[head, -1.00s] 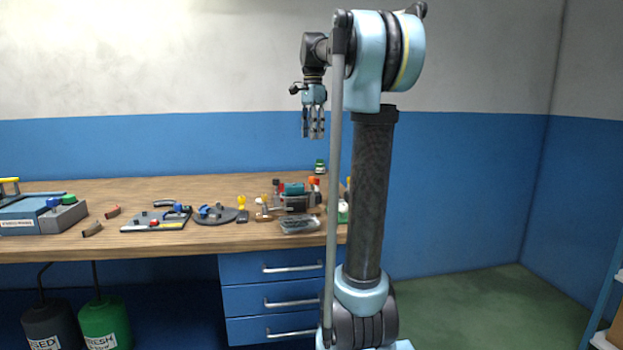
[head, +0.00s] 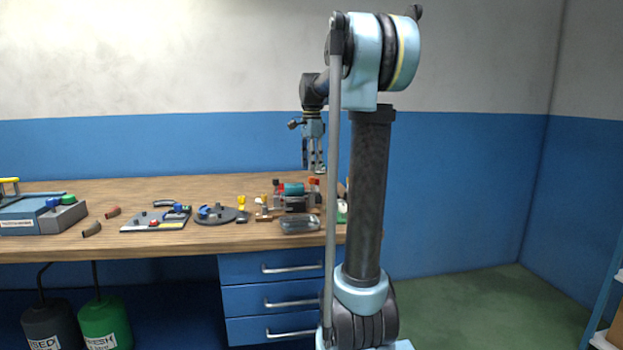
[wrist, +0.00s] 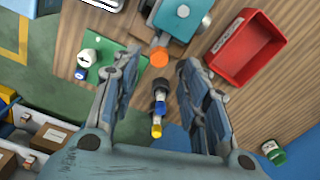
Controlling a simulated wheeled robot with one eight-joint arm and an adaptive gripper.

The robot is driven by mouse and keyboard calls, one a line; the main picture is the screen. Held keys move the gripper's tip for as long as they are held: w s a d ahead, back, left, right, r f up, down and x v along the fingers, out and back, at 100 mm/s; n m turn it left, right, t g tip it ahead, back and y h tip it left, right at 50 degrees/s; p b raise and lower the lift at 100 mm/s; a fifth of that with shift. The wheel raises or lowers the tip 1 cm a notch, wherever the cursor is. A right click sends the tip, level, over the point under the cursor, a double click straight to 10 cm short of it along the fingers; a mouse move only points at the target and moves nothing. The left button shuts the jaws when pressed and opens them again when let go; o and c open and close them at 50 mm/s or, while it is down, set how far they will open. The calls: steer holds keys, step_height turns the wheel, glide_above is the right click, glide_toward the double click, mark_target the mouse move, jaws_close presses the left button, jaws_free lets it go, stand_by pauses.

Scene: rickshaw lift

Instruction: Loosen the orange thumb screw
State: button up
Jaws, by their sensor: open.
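In the wrist view an orange round knob (wrist: 159,57), which looks like the thumb screw, sits at the end of a teal and grey device (wrist: 182,18). It shows between my open fingers, near their tips, and nothing is held. In the head view my gripper (head: 313,168) hangs pointing down above the right end of the bench, over the teal device (head: 293,189). Small orange-red parts there are partly behind the fingers, and I cannot tell which is the screw. The wrist view also shows my gripper (wrist: 159,66) with both fingers apart.
A red tray (wrist: 245,47) lies right of the device in the wrist view. A green plate (wrist: 106,63) with a white part is to the left. Dark, blue and yellow small parts (wrist: 157,118) stand between the fingers.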

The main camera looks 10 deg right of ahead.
steer(key=shift+f, duration=2.65)
jaws_close()
